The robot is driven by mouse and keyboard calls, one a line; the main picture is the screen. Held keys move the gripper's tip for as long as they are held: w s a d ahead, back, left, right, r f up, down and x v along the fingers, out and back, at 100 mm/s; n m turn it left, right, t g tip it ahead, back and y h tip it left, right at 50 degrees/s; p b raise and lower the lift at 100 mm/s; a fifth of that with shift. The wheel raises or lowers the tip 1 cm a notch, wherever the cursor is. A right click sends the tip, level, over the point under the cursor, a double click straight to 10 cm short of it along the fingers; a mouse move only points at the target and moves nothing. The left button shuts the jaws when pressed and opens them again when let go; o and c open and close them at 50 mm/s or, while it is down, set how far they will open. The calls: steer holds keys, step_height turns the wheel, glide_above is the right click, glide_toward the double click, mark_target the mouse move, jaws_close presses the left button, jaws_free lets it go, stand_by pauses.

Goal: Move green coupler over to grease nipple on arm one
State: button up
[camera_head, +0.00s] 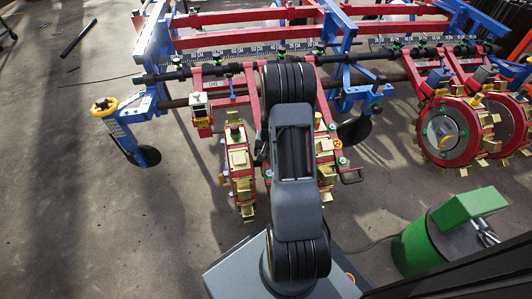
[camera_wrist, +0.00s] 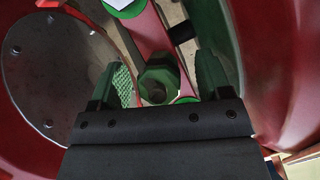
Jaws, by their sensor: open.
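In the wrist view, a green hexagonal piece with a dark round opening (camera_wrist: 158,74), which looks like the green coupler, sits between my fingers. My gripper (camera_wrist: 166,78) is open, with one finger on each side of it and a visible gap to the left finger. Whether the piece touches the right finger is hard to tell. A red bar runs upward behind it. In the head view my arm reaches over the red planter units and hides my gripper. Small green fittings (camera_head: 282,56) show along the planter, but I cannot tell which is the grease nipple on arm one.
A round grey disc (camera_wrist: 62,70) and red curved walls crowd both sides in the wrist view. In the head view a toothed wheel (camera_head: 240,160) stands left of my arm. A green canister (camera_head: 420,245) stands at lower right. The floor at left is mostly clear.

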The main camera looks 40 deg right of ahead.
steer(key=s+a+r+n+p, duration=0.1)
steer(key=a+r+p, duration=0.2)
steer(key=r+p, duration=0.9)
steer(key=a+r+n+p, duration=0.1)
steer(key=a+r+p, duration=0.25)
steer(key=r, duration=1.65)
steer(key=s+a+r+n+t+p, duration=0.1)
steer(key=s+a+r+n+p, duration=0.1)
steer(key=s+a+r+p, duration=0.2)
steer(key=s+a+r+n+t+p, duration=0.1)
steer(key=s+a+r+p, duration=0.3)
steer(key=r+p, duration=0.7)
steer(key=s+a+r+n+t+h+p, duration=0.1)
steer(key=s+a+r+n+p, duration=0.2)
steer(key=r, duration=1.3)
steer(key=s+a+p, duration=0.2)
steer(key=a+p, duration=0.2)
steer(key=shift+r+n, duration=0.35)
steer(key=shift+n, duration=0.05)
